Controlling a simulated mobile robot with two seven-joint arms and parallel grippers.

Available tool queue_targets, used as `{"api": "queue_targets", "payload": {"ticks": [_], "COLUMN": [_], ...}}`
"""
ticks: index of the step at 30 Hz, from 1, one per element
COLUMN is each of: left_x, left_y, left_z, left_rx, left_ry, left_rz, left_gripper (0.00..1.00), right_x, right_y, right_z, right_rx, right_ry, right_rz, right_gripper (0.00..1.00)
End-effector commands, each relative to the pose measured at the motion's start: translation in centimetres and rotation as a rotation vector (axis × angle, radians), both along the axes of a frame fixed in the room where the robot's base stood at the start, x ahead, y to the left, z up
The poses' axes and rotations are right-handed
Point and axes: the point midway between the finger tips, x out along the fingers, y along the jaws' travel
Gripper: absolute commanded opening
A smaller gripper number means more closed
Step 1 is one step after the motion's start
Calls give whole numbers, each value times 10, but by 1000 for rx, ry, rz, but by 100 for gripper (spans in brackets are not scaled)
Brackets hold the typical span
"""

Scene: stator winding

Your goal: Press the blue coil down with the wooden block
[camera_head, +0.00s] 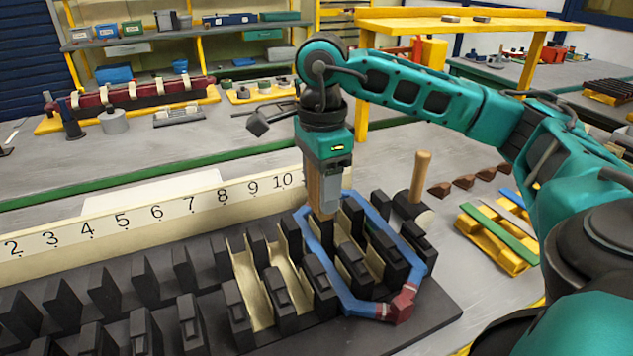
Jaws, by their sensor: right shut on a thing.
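The blue coil (327,258) is a long six-sided loop with a red wrapped part at its near right end. It lies around several black teeth at the right end of the dark stator block (425,312). My right gripper (324,165) points down and is shut on the wooden block (324,190), a light brown upright piece. The block's lower end is at the coil's far left part, beside the black teeth. I cannot tell whether it touches the coil. The gripper hides part of the block. My left gripper is not in view.
A pale numbered strip (140,222) runs behind the teeth. A mallet (419,180) with a wooden handle stands right of the coil. A yellow rack with coloured bars (497,240) lies farther right. The grey bench behind the strip is mostly clear.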

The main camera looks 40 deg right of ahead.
Motion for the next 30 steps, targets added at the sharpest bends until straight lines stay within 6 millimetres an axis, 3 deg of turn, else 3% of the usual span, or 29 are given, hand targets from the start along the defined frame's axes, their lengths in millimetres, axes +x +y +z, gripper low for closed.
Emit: {"api": "queue_targets", "payload": {"ticks": [14, 30], "left_x": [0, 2], "left_y": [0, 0], "left_z": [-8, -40], "left_rx": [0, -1], "left_ry": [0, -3], "left_rz": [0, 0], "left_gripper": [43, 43], "right_x": [-1, -1], "right_y": [-1, -1], "right_z": [-12, -55], "right_rx": [0, 0], "right_ry": [0, 1], "right_rz": [-1, -1], "right_gripper": [6, 6]}}
